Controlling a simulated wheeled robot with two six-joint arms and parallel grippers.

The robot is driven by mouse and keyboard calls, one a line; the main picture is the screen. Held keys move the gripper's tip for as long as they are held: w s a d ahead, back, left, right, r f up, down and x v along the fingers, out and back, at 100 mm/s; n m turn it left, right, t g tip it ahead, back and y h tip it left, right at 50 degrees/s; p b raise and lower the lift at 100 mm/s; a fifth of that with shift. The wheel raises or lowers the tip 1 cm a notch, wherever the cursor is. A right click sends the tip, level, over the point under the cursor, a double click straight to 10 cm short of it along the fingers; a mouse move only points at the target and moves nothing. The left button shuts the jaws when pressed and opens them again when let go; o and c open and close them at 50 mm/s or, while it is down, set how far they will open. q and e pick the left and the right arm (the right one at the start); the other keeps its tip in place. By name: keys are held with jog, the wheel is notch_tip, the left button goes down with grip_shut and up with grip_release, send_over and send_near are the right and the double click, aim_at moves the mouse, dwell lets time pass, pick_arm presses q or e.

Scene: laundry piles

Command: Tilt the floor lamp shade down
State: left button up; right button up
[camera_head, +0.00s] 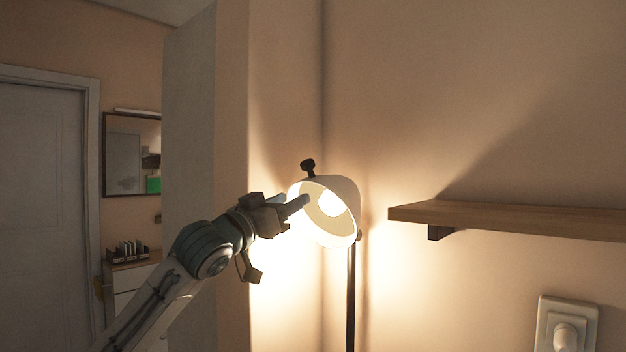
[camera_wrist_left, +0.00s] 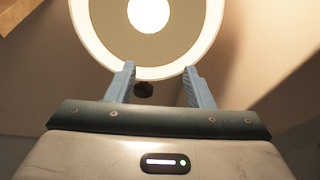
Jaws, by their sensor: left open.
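The floor lamp shade (camera_head: 344,188) is white and lit, on a thin black pole (camera_head: 351,300). Its open side faces left and down toward my arm, with the glowing bulb inside. A black knob (camera_head: 308,167) stands at its upper left. My left gripper (camera_head: 293,203) is at the shade's left rim in the head view, its fingers overlapping the opening. In the left wrist view the shade's ring (camera_wrist_left: 163,73) fills the top, and the open fingers (camera_wrist_left: 160,85) are spread at its near rim. Whether they touch it, I cannot tell. My right gripper is out of view.
A wooden shelf (camera_head: 510,218) juts from the wall right of the lamp, with a white wall fitting (camera_head: 566,325) below. A wall corner (camera_head: 235,150) stands behind my left arm. A door (camera_head: 42,200), mirror (camera_head: 132,155) and drawers (camera_head: 130,278) are at far left.

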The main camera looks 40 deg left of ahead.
pick_arm(q)
send_near(307, 161)
jog(key=w, duration=0.2)
jog(key=shift+m+t+h, duration=0.3)
jog(key=shift+t+h, duration=0.2)
jog(key=shift+h, duration=0.1)
jog(key=p+x, duration=0.7)
jog(key=x, duration=0.1)
jog(key=shift+w+a, duration=0.15)
jog(key=shift+w, duration=0.05)
jog(key=shift+p+x, duration=0.45)
jog(key=shift+x, duration=0.45)
jog(key=shift+f, duration=0.15)
jog(key=shift+c, duration=0.5)
grip_shut()
